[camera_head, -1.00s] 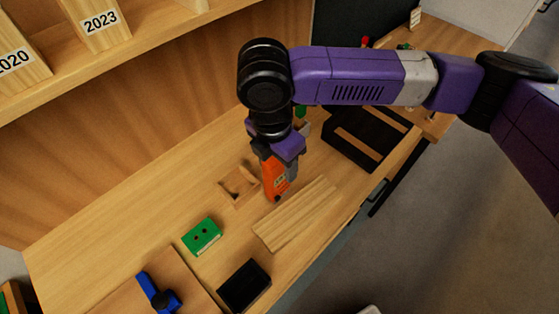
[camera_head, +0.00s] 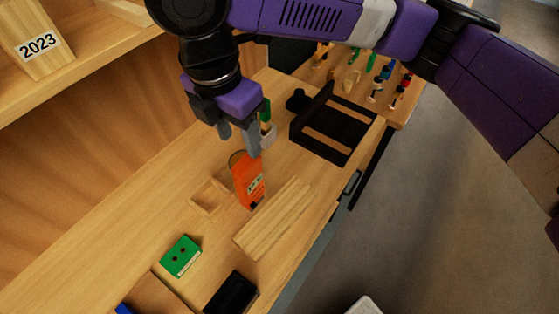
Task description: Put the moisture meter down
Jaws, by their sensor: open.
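The orange moisture meter (camera_head: 248,181) stands upright on the wooden bench (camera_head: 130,212), between a small wooden tray and a light wood board. My gripper (camera_head: 239,148) is open and empty just above the meter, its grey fingers pointing down. The fingertips look apart from the meter or only near its top edge. The meter's back side is hidden.
The small wooden tray (camera_head: 205,199) is left of the meter, and the pale board (camera_head: 273,218) is right of it. A green box (camera_head: 181,256) and a black box (camera_head: 231,292) lie nearer. A black tray (camera_head: 334,124) stands behind, right.

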